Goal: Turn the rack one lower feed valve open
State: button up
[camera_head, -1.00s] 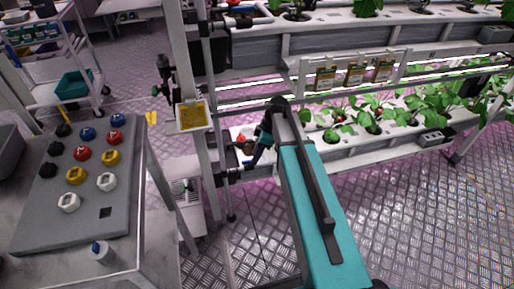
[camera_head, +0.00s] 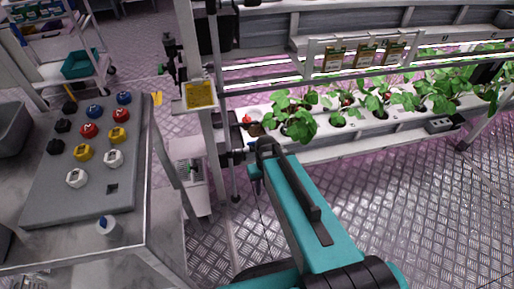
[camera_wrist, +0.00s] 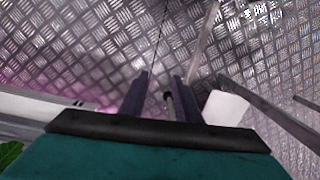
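The rack's lower dark pipe fitting (camera_head: 237,156) shows in the head view, left of my arm's end, with a thin vertical pipe (camera_head: 235,182) below it. A red knob (camera_head: 246,119) shows just above; I cannot tell which part is the lower feed valve handle. My gripper (camera_head: 257,186) hangs down just right of the vertical pipe, partly hidden by my teal arm. In the wrist view my gripper's two dark fingers (camera_wrist: 158,96) are apart. A short grey rod (camera_wrist: 168,103) shows between them, near the right finger; I cannot tell contact or depth.
A grey bench (camera_head: 130,256) with a panel of coloured knobs (camera_head: 45,207) stands at left. A rack post with a yellow plate (camera_head: 200,94) stands left of the fitting. Plant troughs (camera_head: 330,150) run behind my arm. Metal floor at right is clear.

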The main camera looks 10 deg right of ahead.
jog(key=s+f+g, duration=0.2)
jog(key=s+f, duration=0.6)
jog(key=s, duration=0.3)
jog(key=s+f+m+g, duration=0.1)
jog(key=s+f, duration=0.6)
jog(key=s, duration=0.4)
jog(key=shift+d+f+g, duration=0.15)
jog(key=shift+f+g, duration=0.2)
jog(key=shift+g, duration=0.05)
